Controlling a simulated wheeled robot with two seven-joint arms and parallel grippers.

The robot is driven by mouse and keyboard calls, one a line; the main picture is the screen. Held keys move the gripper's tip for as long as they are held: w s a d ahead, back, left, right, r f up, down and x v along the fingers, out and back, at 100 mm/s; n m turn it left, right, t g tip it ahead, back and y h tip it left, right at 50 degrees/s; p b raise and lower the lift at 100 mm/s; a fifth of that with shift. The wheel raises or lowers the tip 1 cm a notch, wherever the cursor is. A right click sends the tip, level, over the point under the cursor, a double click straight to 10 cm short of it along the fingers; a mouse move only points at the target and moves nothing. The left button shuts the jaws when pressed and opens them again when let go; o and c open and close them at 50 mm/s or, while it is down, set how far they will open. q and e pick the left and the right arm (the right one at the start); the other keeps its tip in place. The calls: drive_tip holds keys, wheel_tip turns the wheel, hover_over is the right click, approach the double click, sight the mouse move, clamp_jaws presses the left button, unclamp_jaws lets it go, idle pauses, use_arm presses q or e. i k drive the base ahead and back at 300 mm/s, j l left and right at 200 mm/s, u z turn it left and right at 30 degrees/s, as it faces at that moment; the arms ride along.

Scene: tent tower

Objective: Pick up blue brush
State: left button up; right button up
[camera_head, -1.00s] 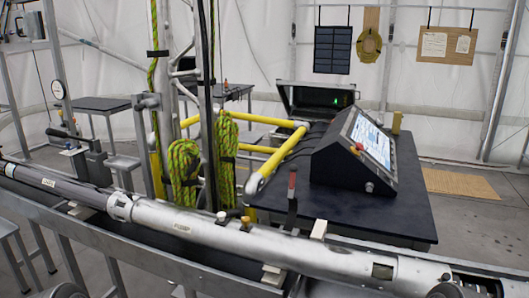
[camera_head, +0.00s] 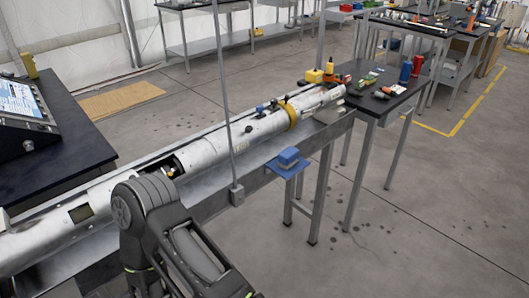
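A small blue block-shaped thing (camera_head: 288,156), which looks like the blue brush, rests on a flat blue plate (camera_head: 286,169) at the front side of the long metal trough, right of the picture's middle. It is too small to make out bristles. Part of a dark arm of mine shows at the bottom left, well short of the blue thing. Neither of my grippers shows in the view.
A long silver tube (camera_head: 225,143) lies in the metal trough (camera_head: 230,172). A thin upright pole (camera_head: 222,90) stands left of the blue plate. A dark table (camera_head: 385,97) with small coloured items, including a red can (camera_head: 405,71), stands at the trough's far end. Floor at right is clear.

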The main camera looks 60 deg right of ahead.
sight(289, 156)
drive_tip(key=z, duration=2.4)
drive_tip(key=u, duration=1.4)
drive_tip(key=z, duration=1.4)
drive_tip(key=l+u, duration=0.15)
drive_tip(key=u, duration=0.95)
drive_tip(key=l+u, duration=0.3)
drive_tip(key=k+l+u, duration=0.15)
drive_tip(key=l+u, duration=0.15)
drive_tip(key=k+l+u, duration=0.25)
drive_tip(key=l, duration=0.15)
drive_tip(key=k+l+u, duration=0.1)
drive_tip(key=l+u, duration=0.2)
